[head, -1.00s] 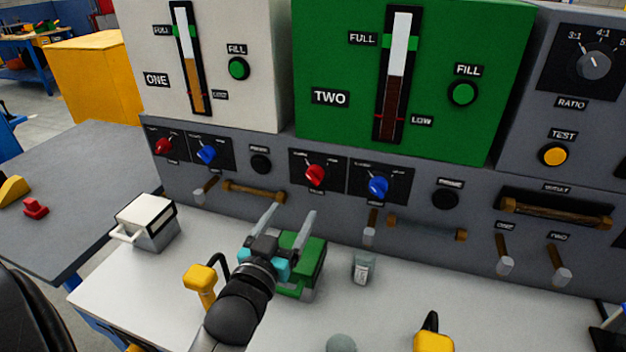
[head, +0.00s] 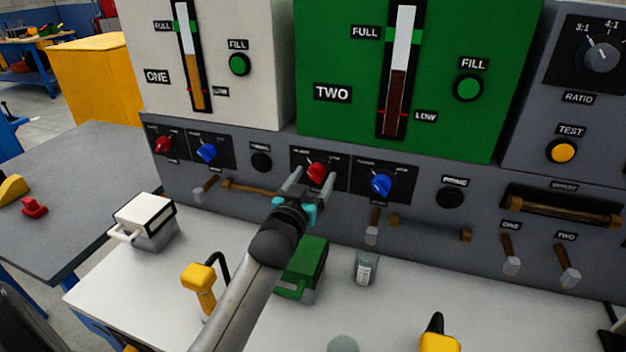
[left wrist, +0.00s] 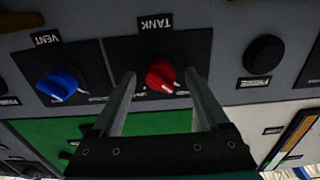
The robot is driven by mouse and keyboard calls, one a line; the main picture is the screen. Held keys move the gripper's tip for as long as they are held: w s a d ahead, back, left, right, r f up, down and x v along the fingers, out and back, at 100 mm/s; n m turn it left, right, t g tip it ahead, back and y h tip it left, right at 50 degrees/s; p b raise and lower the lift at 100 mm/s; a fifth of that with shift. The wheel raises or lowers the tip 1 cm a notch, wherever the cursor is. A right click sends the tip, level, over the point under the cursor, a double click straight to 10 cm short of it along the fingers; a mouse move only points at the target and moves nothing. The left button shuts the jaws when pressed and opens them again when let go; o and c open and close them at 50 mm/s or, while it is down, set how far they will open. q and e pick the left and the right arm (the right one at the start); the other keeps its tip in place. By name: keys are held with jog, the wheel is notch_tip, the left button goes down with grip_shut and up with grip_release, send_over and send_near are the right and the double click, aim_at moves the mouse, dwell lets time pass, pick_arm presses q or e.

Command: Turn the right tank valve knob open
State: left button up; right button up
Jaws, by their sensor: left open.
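The right tank valve knob (head: 317,173) is red and sits on a black plate under the green tank TWO (head: 310,60). In the left wrist view, which is upside down, the red knob (left wrist: 161,75) is beside a TANK label (left wrist: 156,22), and its white mark points to the lower right. My left gripper (head: 313,177) is open in front of the panel, with one finger on each side of the red knob. The left wrist view shows the same fingers (left wrist: 160,82) apart around it; I cannot tell whether they touch it. My right gripper is not in view.
A blue vent knob (head: 381,185) is just right of the red one. Another red knob (head: 163,144) and blue knob (head: 207,153) are under white tank ONE. A brown handle bar (head: 430,228) sticks out below. A green box (head: 305,262) and a small glass (head: 366,268) stand on the bench.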

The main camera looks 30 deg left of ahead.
pick_arm(q)
grip_shut()
dwell(0.7)
